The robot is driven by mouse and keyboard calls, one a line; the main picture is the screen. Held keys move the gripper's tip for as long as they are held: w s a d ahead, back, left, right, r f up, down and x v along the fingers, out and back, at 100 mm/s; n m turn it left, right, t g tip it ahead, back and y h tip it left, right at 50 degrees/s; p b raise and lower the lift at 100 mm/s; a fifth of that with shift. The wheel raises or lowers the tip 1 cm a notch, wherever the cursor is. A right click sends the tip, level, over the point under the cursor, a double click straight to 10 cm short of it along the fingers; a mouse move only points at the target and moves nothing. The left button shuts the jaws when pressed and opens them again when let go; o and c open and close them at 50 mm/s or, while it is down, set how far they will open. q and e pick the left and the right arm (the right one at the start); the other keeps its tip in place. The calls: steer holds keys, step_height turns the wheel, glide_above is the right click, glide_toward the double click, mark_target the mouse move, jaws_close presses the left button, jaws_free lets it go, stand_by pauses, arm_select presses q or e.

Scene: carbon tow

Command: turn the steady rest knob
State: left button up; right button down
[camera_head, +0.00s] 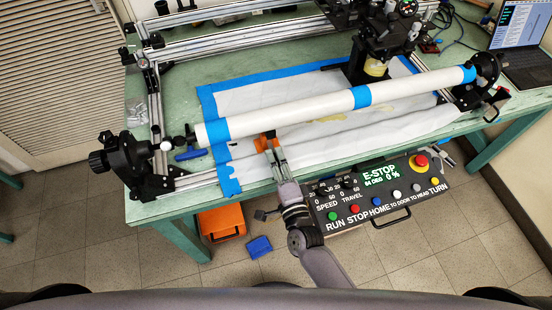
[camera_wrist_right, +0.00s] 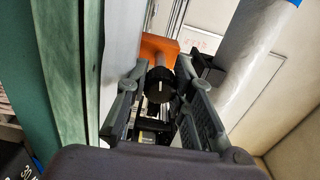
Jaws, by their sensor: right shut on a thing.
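The steady rest shows as an orange part (camera_head: 265,140) under the long white tube (camera_head: 290,112), which has blue bands. In the right wrist view the orange part (camera_wrist_right: 158,46) is ahead, with a dark ribbed knob (camera_wrist_right: 160,85) in front of it. My right gripper (camera_head: 274,153) reaches in over the table's front edge. In the wrist view its two fingers (camera_wrist_right: 162,72) are on either side of the knob, shut on it. In the head view the knob is hidden by the gripper. My left gripper is not in view.
A control panel (camera_head: 375,193) with coloured buttons and a red emergency stop hangs at the table's front, right of my arm. Black end supports (camera_head: 125,158) hold the tube's ends. A laptop (camera_head: 520,40) is at the back right. An orange box (camera_head: 222,222) is on the floor.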

stand_by(0.3)
steer(key=c, duration=1.3)
jaws_free()
steer(key=shift+c, duration=0.2)
steer(key=shift+f, duration=0.1)
steer(key=shift+s, duration=0.1)
steer(key=v, duration=0.7)
steer(key=shift+s, duration=0.35)
steer(key=shift+n, duration=0.3)
